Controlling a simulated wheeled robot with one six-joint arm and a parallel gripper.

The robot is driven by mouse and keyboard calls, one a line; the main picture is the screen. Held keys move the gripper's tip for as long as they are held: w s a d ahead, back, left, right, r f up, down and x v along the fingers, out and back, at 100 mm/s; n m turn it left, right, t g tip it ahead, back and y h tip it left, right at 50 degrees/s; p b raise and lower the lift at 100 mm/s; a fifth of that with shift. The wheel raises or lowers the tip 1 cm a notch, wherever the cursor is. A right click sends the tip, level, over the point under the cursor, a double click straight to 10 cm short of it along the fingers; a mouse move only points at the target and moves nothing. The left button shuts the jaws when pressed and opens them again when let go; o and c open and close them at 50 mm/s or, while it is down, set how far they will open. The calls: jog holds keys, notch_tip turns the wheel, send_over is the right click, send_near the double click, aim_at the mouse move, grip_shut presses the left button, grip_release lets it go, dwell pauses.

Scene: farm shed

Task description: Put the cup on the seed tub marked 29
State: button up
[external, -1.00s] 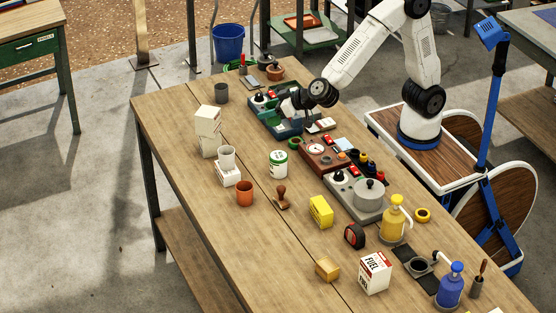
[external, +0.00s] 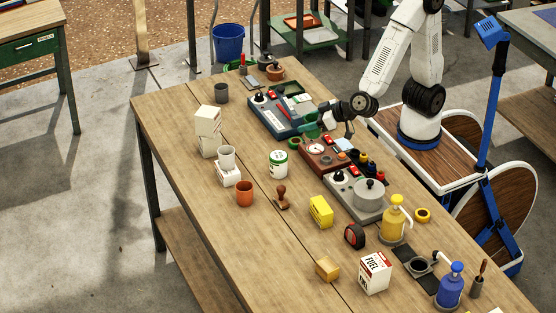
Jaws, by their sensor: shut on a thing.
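My gripper (external: 321,119) is at the near edge of the blue case, beside the red-brown panel. It is shut on a green cup (external: 311,124), held just above the devices; the arm partly hides it. A white tub with green bands (external: 278,164) stands upright on the table, left of and apart from the gripper. Its marking is too small to read, so I cannot tell whether it says 29. Other cups stand apart: a dark grey one (external: 221,93), a pale one (external: 227,155) on a white block, and an orange one (external: 245,192).
Below the gripper are a blue case (external: 268,119) and a red-brown gauge panel (external: 312,161). A wooden stamp (external: 282,199), yellow box (external: 321,211) and tall white carton (external: 207,130) stand on the table (external: 180,112). The table's left front is clear.

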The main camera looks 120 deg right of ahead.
jog(key=w, duration=0.8)
jog(key=w+d+f, duration=0.1)
jog(key=w, duration=0.3)
jog(key=shift+f, duration=1.85)
jog(key=o, duration=1)
jog(key=shift+f, duration=0.15)
